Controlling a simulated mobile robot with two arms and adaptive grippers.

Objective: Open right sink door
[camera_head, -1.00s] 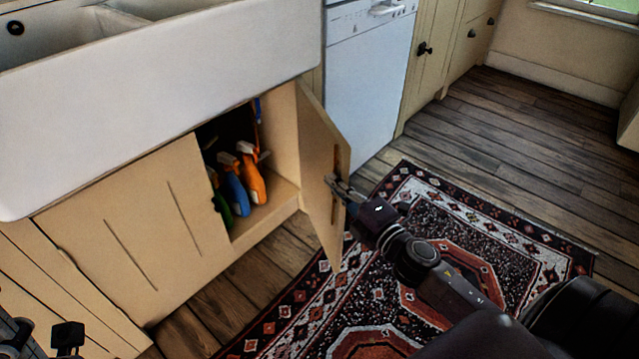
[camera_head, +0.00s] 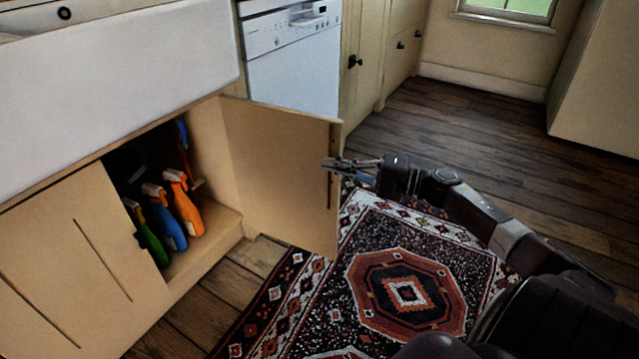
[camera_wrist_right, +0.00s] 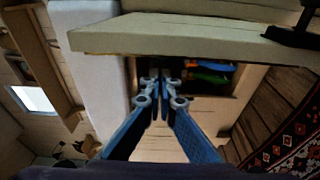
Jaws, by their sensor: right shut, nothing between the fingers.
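The right sink door (camera_head: 280,165) is a cream panel and stands wide open, swung out from the cabinet under the white sink (camera_head: 110,85). Its inner face shows in the head view. My right gripper (camera_head: 330,165) is shut and empty, with its fingertips at the door's free edge, on the inner-face side; I cannot tell whether they touch it. In the right wrist view the closed blue fingers (camera_wrist_right: 160,82) point toward the cabinet, and the door (camera_wrist_right: 190,38) crosses the top with a dark knob (camera_wrist_right: 290,32) on it. My left gripper is out of view.
The left sink door (camera_head: 75,265) is closed. Several spray bottles, including an orange one (camera_head: 185,208), stand inside the open cabinet. A white dishwasher (camera_head: 295,65) is behind the open door. A patterned rug (camera_head: 405,290) lies on the wooden floor, which is clear at the right.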

